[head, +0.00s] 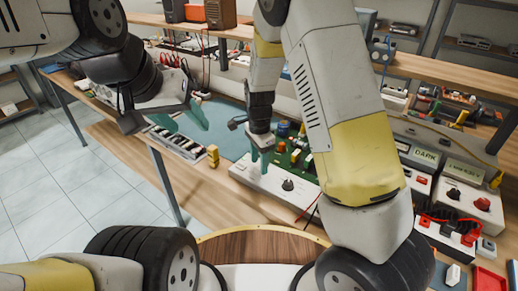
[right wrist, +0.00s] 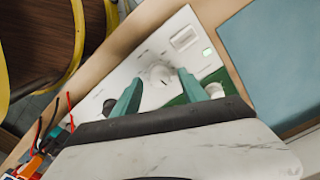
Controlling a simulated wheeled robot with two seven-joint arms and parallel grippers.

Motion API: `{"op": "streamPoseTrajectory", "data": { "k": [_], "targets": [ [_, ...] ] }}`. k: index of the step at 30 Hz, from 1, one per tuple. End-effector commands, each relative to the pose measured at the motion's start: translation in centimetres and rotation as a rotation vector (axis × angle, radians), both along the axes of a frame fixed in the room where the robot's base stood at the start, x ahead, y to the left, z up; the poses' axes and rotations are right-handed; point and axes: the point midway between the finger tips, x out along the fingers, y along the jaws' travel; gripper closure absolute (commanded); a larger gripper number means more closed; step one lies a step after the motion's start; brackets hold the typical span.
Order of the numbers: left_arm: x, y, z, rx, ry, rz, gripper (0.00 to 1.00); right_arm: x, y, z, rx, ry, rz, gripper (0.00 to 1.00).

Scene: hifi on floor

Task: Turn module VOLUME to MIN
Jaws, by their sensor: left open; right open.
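A long white module (head: 262,184) lies near the table's front edge in the head view, with a black knob (head: 287,184) on its top. In the right wrist view the white panel shows a pale round knob (right wrist: 160,74), a white switch (right wrist: 184,37) and a green light (right wrist: 207,52). Its lettering is too small to read. My right gripper (head: 262,157) is open above the module's left part; in its wrist view the fingertips (right wrist: 158,86) stand on either side of the pale knob. I cannot tell whether they touch it. My left gripper (head: 184,118) is open and empty, further left.
A green circuit board (head: 294,155) with parts lies right behind the module. A small yellow block (head: 213,156) and a tray of dark items (head: 176,143) are to the left. A blue mat (head: 225,125) lies behind. Boxes with knobs (head: 465,192) stand at right.

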Motion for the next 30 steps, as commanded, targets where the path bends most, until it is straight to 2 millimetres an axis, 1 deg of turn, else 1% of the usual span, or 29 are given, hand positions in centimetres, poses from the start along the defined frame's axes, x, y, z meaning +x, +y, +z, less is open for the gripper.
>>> {"op": "streamPoseTrajectory", "data": {
  "k": [1, 3, 11, 14, 18, 19, 26, 30],
  "targets": [
    [0.00, 0.00, 0.00, 0.000, 0.000, 0.000, 0.50, -0.04, -0.03, -0.46, -0.001, 0.002, 0.000, 0.50],
    [0.00, 0.00, 0.00, 0.000, 0.000, 0.000, 0.50, 0.00, -0.04, -0.75, 0.000, 0.000, 0.000, 0.50],
    [0.00, 0.00, 0.00, 0.000, 0.000, 0.000, 0.50, 0.01, -0.03, -0.88, 0.000, -0.001, 0.001, 0.50],
    [0.00, 0.00, 0.00, 0.000, 0.000, 0.000, 0.50, 0.01, -0.03, -0.87, 0.000, -0.001, 0.001, 0.67],
    [0.00, 0.00, 0.00, 0.000, 0.000, 0.000, 0.50, 0.01, -0.03, -0.86, 0.000, -0.001, 0.001, 0.95],
    [0.00, 0.00, 0.00, 0.000, 0.000, 0.000, 0.50, 0.01, -0.03, -0.86, 0.000, -0.001, 0.001, 1.00],
    [0.00, 0.00, 0.00, 0.000, 0.000, 0.000, 0.50, 0.03, -0.03, -0.84, 0.000, -0.001, 0.009, 1.00],
    [0.00, 0.00, 0.00, 0.000, 0.000, 0.000, 0.50, 0.04, -0.06, -0.84, 0.001, -0.001, 0.042, 1.00]
  ]
}}
